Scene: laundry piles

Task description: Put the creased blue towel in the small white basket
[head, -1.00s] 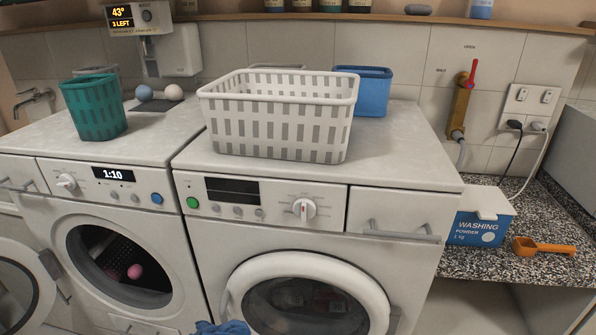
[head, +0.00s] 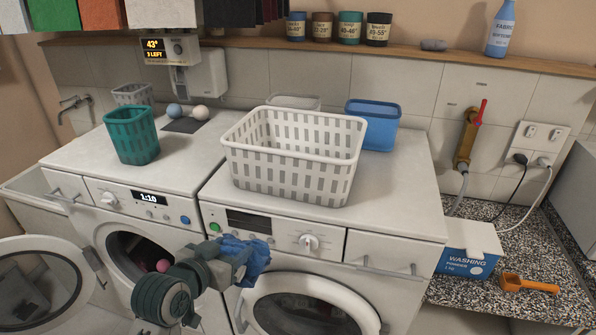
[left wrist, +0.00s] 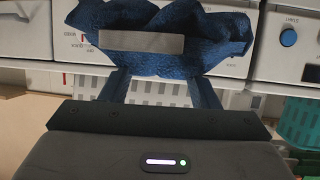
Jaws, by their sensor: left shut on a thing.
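The creased blue towel (head: 252,257) is bunched in my left gripper (head: 238,262), in front of the right washing machine's control panel. My left gripper is shut on it. In the left wrist view the towel (left wrist: 205,28) spreads across and beyond the fingertips (left wrist: 160,75). A white slotted basket (head: 290,173) stands upright on the right machine's top, above and behind the towel. Its inside looks empty where I see it. A smaller pale basket (head: 132,93) stands behind the teal basket, and a pale container (head: 293,101) is mostly hidden behind the white basket. My right gripper is out of view.
A teal basket (head: 133,136) stands on the left machine and a blue bin (head: 373,127) at the back right. Two dryer balls (head: 200,113) lie on a dark mat. A washing powder box (head: 468,250) and orange scoop (head: 529,285) are at right. The left machine's door (head: 40,285) hangs open.

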